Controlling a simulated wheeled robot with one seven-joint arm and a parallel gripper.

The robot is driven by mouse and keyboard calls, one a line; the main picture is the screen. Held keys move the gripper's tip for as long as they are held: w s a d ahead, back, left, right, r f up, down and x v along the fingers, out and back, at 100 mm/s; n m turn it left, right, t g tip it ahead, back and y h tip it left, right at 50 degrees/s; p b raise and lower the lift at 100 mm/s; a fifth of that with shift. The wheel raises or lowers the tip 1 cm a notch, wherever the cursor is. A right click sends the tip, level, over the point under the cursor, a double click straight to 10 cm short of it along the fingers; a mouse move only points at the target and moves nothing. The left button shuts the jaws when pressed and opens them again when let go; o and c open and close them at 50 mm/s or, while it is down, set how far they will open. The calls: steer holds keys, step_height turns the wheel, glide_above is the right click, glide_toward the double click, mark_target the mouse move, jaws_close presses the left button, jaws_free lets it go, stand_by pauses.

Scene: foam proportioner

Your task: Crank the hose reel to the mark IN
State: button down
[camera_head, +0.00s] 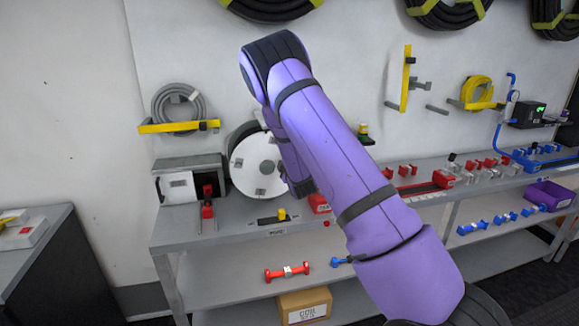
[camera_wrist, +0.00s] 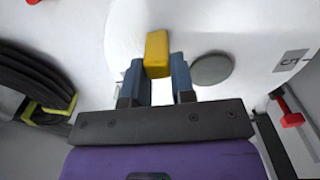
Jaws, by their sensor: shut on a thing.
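The hose reel (camera_head: 250,172) is a white disc standing on the bench in the head view, partly hidden behind my arm. Small grey marks sit near its edge, too small to read there. In the wrist view the white reel face (camera_wrist: 235,30) fills the upper middle. A yellow crank handle (camera_wrist: 157,48) stands out from it, beside a round grey hub (camera_wrist: 211,69). My gripper (camera_wrist: 159,74) is shut on the yellow handle, with a blue finger on each side. A grey plate with a dark character (camera_wrist: 293,61) lies at right; I cannot read it surely. My gripper is hidden in the head view.
A grey box (camera_head: 190,181) and a red-handled part (camera_head: 207,205) stand left of the reel. A yellow slider (camera_head: 282,214) sits at the bench's front. Red and grey fittings (camera_head: 440,180) line the bench to the right. A coiled grey hose (camera_head: 178,105) hangs above.

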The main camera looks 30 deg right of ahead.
steer(key=shift+w+a+r+n, duration=0.1)
steer(key=shift+a+r+n, duration=0.3)
steer(key=shift+n, duration=0.4)
steer(key=shift+w+a+r+n, duration=0.1)
steer(key=shift+a+r+n, duration=0.3)
steer(key=shift+n, duration=0.4)
steer(key=c, duration=1)
jaws_free()
steer(key=shift+o, duration=0.2)
steer(key=v, duration=1)
steer(key=shift+s, duration=0.35)
steer(key=shift+a+r, duration=0.1)
steer(key=shift+r, duration=0.05)
